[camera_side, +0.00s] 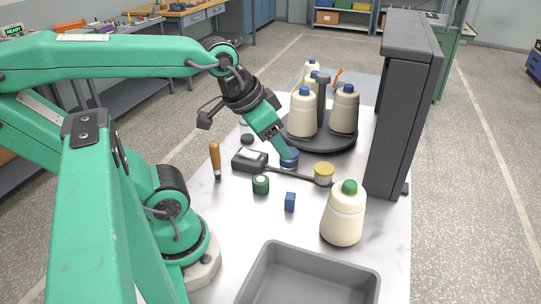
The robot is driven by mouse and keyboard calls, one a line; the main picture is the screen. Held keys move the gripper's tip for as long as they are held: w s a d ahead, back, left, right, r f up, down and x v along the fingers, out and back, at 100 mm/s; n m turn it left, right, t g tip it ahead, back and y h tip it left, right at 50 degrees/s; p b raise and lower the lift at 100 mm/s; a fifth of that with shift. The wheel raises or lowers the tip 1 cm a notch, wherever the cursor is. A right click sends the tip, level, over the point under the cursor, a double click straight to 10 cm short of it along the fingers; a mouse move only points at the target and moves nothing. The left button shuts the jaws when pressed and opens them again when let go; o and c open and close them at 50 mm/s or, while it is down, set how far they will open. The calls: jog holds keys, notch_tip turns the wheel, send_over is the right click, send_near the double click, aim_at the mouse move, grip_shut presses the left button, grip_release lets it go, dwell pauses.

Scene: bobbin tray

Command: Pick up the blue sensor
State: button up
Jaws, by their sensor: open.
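A small blue block (290,202) stands upright on the white table, in front of my gripper. A round dark-blue piece (289,159) lies further back, right at the tip of my gripper (285,151). I cannot tell for certain which of the two blue things is the sensor. My gripper points down and to the right and is open. Its fingers are small in this view, and I cannot tell whether they touch the round piece or are around it. The block is clear of the gripper.
A green roll (261,184), an orange-handled tool (215,160), a dark box (249,161) and a yellow-topped brush (324,173) lie nearby. A cream bobbin (343,222) stands right. Behind is a round bobbin tray (347,144); a grey bin (270,251) is in front. A dark panel (398,110) stands right.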

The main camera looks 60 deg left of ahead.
jog(key=w+f+n, duration=0.1)
jog(key=n, duration=0.2)
jog(key=n+g, duration=0.5)
jog(key=n, duration=1.8)
send_over(290, 196)
notch_tip(290, 196, down, 14)
jog(key=shift+w+r, duration=0.1)
jog(key=shift+r, duration=0.1)
jog(key=shift+w+a+f+n+g, duration=0.15)
jog(key=shift+f+n, duration=0.2)
jog(key=shift+n, duration=0.25)
jog(key=shift+s+f+n+g, duration=0.15)
jog(key=shift+f+n, duration=0.2)
jog(key=shift+n, duration=0.25)
jog(key=shift+w+f, duration=0.1)
jog(key=shift+f, duration=1.2)
jog(key=shift+f, duration=0.15)
jog(key=shift+f, duration=2.45)
